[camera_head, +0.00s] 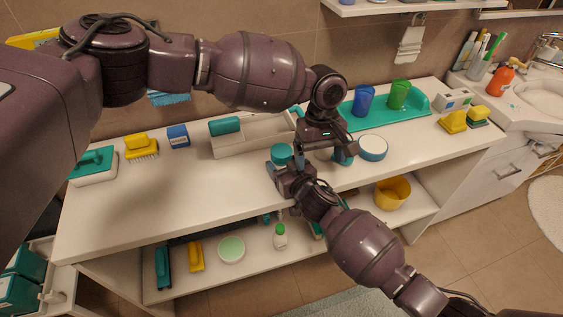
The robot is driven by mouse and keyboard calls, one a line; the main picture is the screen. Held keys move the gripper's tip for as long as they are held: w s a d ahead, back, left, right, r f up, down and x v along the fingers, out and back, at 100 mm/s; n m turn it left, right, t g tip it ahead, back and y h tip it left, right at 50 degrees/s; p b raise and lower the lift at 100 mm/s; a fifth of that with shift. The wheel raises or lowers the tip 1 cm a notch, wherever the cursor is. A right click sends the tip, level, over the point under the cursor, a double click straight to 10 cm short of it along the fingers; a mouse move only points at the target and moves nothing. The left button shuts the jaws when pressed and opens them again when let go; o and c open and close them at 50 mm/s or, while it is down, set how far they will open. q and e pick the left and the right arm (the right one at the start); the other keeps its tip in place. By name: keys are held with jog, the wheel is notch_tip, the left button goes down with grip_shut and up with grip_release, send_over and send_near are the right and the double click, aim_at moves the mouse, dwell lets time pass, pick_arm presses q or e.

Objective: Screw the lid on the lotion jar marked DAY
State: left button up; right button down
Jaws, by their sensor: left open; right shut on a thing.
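My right gripper (281,168) is shut on a small teal round-topped thing (281,154) at the counter's middle. I cannot tell whether it is the jar or a lid, and no DAY mark is readable. My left gripper (340,157) is open and points down just right of it, low over the counter. A pale round thing (323,154) shows partly behind the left gripper; the arm hides most of it. A round white jar-like thing with a blue band (373,147) stands on the counter just right of the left gripper.
A teal tray (420,101) with a blue cup (364,99) and a green cup (399,94) lies behind right. A light box (262,138) stands behind the grippers. Brushes stand at the left. The counter's front left (170,215) is clear. A shelf below holds several items.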

dwell(0.4)
jog(key=shift+c, duration=0.6)
grip_release()
jog(key=p+v, duration=0.1)
jog(key=v, duration=0.9)
jog(key=shift+s+d, duration=0.25)
jog(key=shift+s, duration=0.05)
